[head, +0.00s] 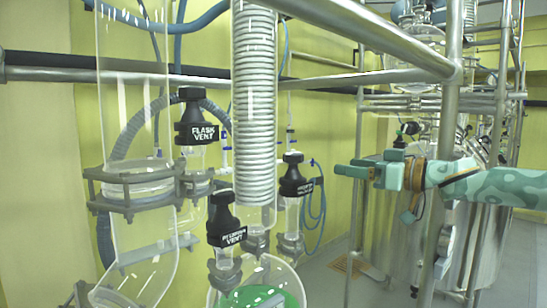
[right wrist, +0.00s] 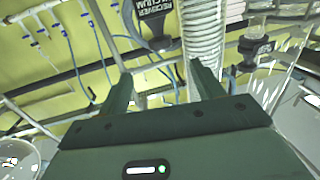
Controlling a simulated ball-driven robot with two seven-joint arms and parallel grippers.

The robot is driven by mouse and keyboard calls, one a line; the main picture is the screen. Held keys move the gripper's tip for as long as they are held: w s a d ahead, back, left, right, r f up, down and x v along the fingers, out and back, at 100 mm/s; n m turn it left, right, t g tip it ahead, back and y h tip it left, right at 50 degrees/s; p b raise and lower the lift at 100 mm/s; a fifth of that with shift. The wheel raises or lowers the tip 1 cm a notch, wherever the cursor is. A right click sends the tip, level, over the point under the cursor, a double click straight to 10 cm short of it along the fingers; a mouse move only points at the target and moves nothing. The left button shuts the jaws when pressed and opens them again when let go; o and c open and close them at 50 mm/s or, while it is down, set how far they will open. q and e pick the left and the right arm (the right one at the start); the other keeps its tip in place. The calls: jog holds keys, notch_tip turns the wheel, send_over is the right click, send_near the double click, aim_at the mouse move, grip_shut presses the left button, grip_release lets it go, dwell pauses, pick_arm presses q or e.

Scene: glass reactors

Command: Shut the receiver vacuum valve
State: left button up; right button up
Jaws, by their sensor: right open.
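The receiver vacuum valve is a black handle with white lettering (head: 296,181) on a clear glass stem, right of the coiled condenser in the head view. In the right wrist view, its black body with the RECEIVER VACUUM label (right wrist: 154,18) is at the top, beyond the fingertips and cut off by the frame. My right gripper (head: 342,170) comes in from the right, with its fingers pointing left towards the valve and a gap between them. In the right wrist view its two green fingers (right wrist: 160,82) are apart with nothing between them. My left gripper is not in view.
The flask vent valve (head: 196,132) and another black vent valve (head: 225,222) stand left of the receiver valve. The glass condenser (head: 254,100) is close beside it. A metal rail (head: 340,32) crosses above. A steel vessel (head: 475,245) stands at the right.

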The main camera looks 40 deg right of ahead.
aim_at(302, 159)
jog(key=p+x, duration=0.2)
jog(key=x, duration=0.1)
jog(key=p+x, duration=0.2)
jog(key=r+p+x, duration=0.1)
jog(key=p+x, duration=0.1)
jog(key=x, duration=0.1)
jog(key=shift+w+r, duration=0.1)
jog(key=shift+w, duration=0.25)
jog(key=p+x, duration=0.3)
jog(key=p, duration=0.1)
jog(key=p+x, duration=0.3)
jog(key=p, duration=0.2)
jog(key=shift+w+a+f+p, duration=0.1)
jog(key=shift+w+f+p, duration=0.1)
jog(key=shift+w+p, duration=0.15)
jog(key=shift+w+a+f, duration=0.15)
jog(key=shift+w+f, duration=0.05)
jog(key=shift+w, duration=0.25)
jog(key=shift+s, duration=0.1)
jog(key=shift+c, duration=0.4)
jog(key=c, duration=0.9)
